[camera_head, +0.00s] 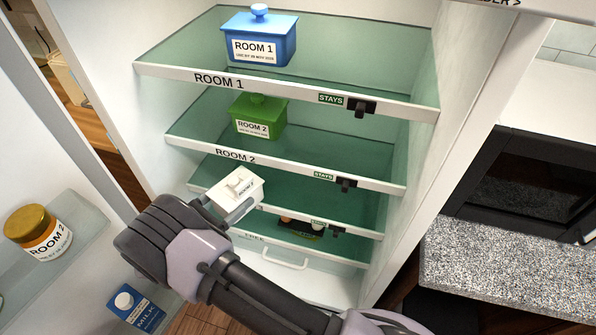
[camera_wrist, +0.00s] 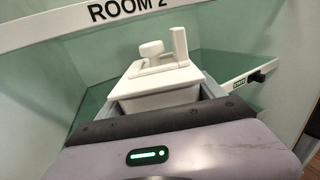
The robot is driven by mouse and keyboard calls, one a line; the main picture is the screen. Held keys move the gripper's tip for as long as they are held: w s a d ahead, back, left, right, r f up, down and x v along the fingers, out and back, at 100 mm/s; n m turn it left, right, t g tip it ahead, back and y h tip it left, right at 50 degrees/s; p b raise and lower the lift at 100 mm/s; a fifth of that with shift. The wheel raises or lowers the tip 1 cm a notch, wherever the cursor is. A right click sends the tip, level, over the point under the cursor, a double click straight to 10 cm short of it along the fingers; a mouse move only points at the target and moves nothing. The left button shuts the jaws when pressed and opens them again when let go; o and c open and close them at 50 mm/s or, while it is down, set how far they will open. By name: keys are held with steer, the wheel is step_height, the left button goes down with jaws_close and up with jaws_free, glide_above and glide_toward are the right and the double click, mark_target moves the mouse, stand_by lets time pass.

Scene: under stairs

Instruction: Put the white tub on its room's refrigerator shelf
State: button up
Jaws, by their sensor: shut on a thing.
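The white lidded tub (camera_head: 237,188) is held in my gripper (camera_head: 226,206), which is shut on it. The tub is tilted in the head view, and its small label is too small to read surely. In the wrist view the tub (camera_wrist: 155,85) sits between the fingers, below the ROOM 2 shelf edge (camera_wrist: 60,22). In the open refrigerator, the ROOM 1 shelf (camera_head: 330,75) is on top and the ROOM 2 shelf (camera_head: 300,158) below it. The tub is in front of the third shelf (camera_head: 335,200) and hides part of its front edge, including any name there.
A blue tub (camera_head: 260,42) stands on the ROOM 1 shelf and a green tub (camera_head: 258,120) on the ROOM 2 shelf. A lower FREE level holds dark items (camera_head: 300,229). The door at left holds a jar (camera_head: 40,238) and milk carton (camera_head: 135,308). The third shelf's visible part looks clear.

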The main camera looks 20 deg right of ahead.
steer(key=b+x, duration=0.5)
steer(key=x, duration=1.2)
steer(key=shift+w+d+f, duration=0.1)
steer(key=shift+w+d, duration=0.1)
steer(key=shift+d, duration=0.15)
steer(key=shift+f+b, duration=1.1)
steer(key=shift+f, duration=0.5)
steer(key=shift+f, duration=0.2)
steer(key=o, duration=2.1)
steer(key=shift+r, duration=0.15)
steer(key=p+v, duration=0.3)
steer(key=v, duration=0.8)
steer(key=shift+a+r, duration=0.1)
steer(key=shift+s+a, duration=0.35)
steer(key=shift+a, duration=0.05)
